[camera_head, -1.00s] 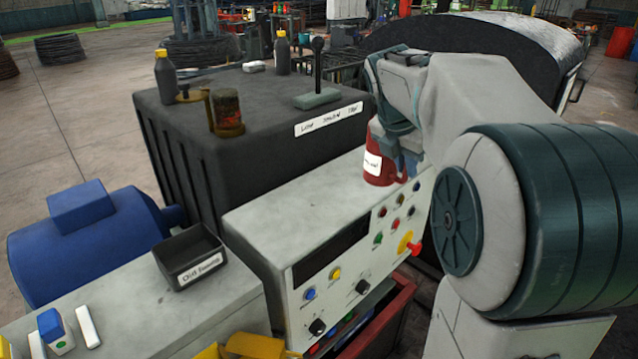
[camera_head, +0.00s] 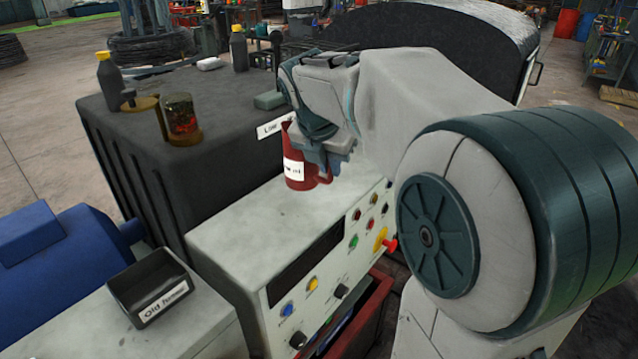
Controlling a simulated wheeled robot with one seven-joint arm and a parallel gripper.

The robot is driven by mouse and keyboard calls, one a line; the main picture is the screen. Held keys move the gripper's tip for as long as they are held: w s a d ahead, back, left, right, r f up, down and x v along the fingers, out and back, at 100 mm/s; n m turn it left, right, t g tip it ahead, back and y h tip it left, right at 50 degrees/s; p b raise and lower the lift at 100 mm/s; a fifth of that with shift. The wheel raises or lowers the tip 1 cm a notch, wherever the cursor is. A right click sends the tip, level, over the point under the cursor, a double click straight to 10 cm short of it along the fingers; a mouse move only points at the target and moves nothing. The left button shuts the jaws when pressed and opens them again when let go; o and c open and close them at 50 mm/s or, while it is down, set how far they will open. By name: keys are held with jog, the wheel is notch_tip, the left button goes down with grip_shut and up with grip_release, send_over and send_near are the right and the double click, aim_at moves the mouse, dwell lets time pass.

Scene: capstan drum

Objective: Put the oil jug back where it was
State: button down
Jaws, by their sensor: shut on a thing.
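The oil jug (camera_head: 294,171) is dark red with a white label whose text is only partly readable. It is upright over the pale top of the control console (camera_head: 255,210). My gripper (camera_head: 325,158) is shut on the jug from its right side and hides part of it. I cannot tell whether the jug's base touches the console top or hangs just above it.
Left of the console stands a dark ribbed cabinet (camera_head: 140,145) with a brown glass jar (camera_head: 181,117) and black bottles (camera_head: 108,80) on it. A black tray (camera_head: 150,288) sits at lower left. The console's left top is clear. A red bin (camera_head: 362,318) is below.

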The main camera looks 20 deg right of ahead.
aim_at(301, 175)
jog(key=shift+w+a+f, duration=0.15)
jog(key=shift+a+f, duration=0.1)
jog(key=shift+a, duration=0.2)
jog(key=shift+w+a+f, duration=0.1)
jog(key=shift+a+f, duration=0.1)
jog(key=shift+a, duration=0.2)
jog(key=shift+a+f, duration=0.1)
jog(key=shift+f, duration=1.95)
jog(key=shift+f, duration=0.15)
jog(key=c, duration=1.5)
grip_release()
jog(key=shift+o, duration=0.2)
